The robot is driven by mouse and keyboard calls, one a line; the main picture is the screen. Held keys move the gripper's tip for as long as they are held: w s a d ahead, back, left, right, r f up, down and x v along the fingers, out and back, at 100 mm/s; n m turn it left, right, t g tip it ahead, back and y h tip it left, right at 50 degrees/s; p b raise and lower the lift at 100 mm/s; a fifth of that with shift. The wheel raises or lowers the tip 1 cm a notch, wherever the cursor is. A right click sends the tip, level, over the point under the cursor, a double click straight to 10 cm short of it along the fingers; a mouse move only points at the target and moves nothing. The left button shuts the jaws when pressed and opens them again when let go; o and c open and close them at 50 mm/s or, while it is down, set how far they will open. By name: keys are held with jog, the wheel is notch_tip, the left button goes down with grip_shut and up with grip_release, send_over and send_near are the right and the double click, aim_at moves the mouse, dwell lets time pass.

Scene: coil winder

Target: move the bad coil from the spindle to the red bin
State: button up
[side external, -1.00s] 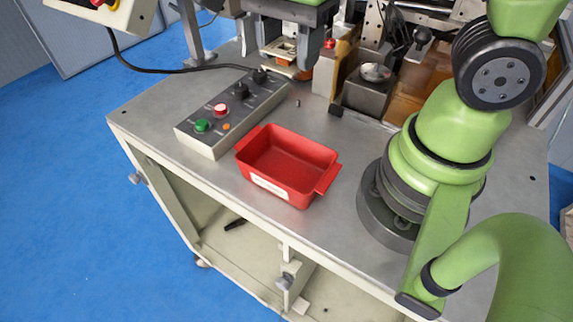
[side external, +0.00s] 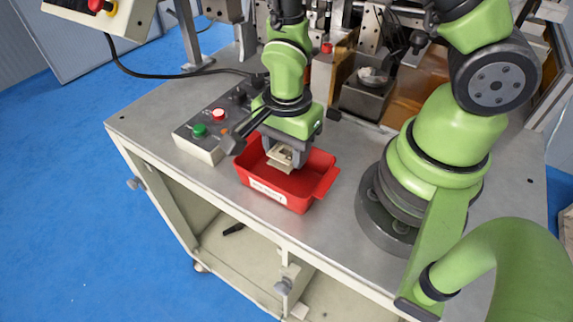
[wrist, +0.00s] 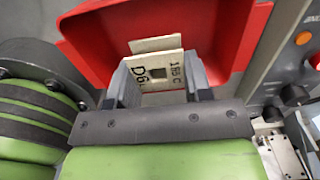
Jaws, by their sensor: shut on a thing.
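My gripper (side external: 288,150) is over the red bin (side external: 322,178) and is shut on the bad coil (side external: 281,160), a small cream-coloured part. In the wrist view the coil (wrist: 156,64) sits between my fingers, with dark marks on its pale plates and a dark square opening. The red bin (wrist: 232,22) lies behind and below it in that view. The coil appears at or just inside the bin's opening; I cannot tell whether it touches the floor. The spindle cannot be made out, with my arm in front of that area.
A control box (side external: 203,140) with green and red buttons stands close left of the bin. Bare tabletop (side external: 150,112) is free at the left.

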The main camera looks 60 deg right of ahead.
aim_at(287, 177)
jog(key=shift+f, duration=2.25)
jog(key=shift+f, duration=0.1)
jog(key=o, duration=0.9)
